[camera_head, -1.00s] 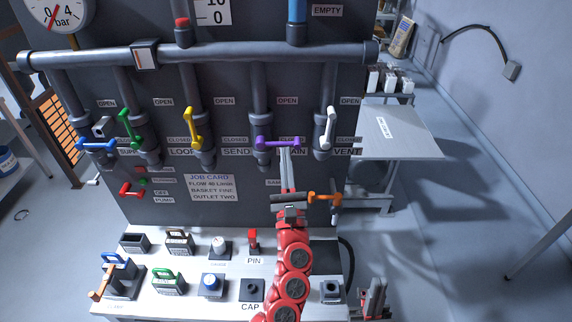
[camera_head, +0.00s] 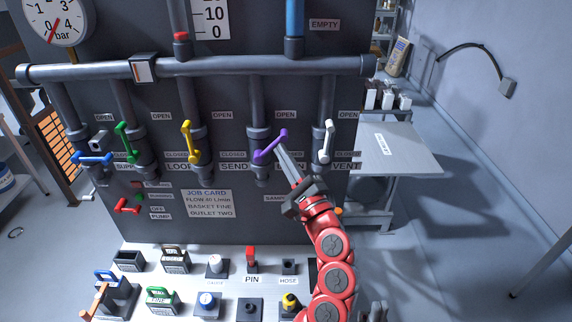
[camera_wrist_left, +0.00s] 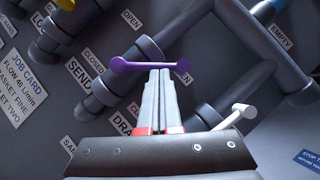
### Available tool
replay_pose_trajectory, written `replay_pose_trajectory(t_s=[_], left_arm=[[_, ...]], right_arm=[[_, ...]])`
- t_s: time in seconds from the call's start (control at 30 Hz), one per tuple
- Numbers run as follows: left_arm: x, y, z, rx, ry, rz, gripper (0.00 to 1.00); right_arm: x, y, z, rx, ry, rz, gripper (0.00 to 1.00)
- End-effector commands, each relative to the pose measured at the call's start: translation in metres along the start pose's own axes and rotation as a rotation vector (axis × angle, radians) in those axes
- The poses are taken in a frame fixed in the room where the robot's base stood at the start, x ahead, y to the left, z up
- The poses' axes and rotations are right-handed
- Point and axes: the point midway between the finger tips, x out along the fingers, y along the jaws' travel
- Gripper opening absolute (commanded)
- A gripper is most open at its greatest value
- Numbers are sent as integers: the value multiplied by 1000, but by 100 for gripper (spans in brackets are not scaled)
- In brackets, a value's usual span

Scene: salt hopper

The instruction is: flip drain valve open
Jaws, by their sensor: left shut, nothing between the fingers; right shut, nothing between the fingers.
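The drain valve's purple handle (camera_head: 270,147) is on the dark panel, tilted with its right end raised. It also shows in the left wrist view (camera_wrist_left: 145,65), across the fingertips. My left gripper (camera_head: 280,145) is shut and empty, its tips at the handle's raised right part, touching or very near it; the handle is not between the fingers. In the left wrist view the shut fingers (camera_wrist_left: 158,75) meet the handle's middle to right part. The DRAIN label is partly hidden by the gripper. My right gripper (camera_head: 376,312) shows only partly at the bottom edge and is shut.
A white handle (camera_head: 327,141) stands upright right of the purple one. Yellow (camera_head: 189,142) and green (camera_head: 125,141) handles stand upright to the left; a blue handle (camera_head: 92,158) lies level. A horizontal pipe (camera_head: 210,67) crosses above. Below is a bench with several fixtures.

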Motion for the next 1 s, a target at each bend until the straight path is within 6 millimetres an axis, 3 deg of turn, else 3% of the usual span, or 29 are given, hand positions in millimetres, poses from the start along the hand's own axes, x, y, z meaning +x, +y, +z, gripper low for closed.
replay_pose_trajectory(t_s=[0.47,1.0], left_arm=[[14,-8,22,-453,-2,299,0],[23,-7,35,-568,-2,381,0]], right_arm=[[-18,-1,3,0,0,0,0],[-14,-1,2,0,0,0,0]])
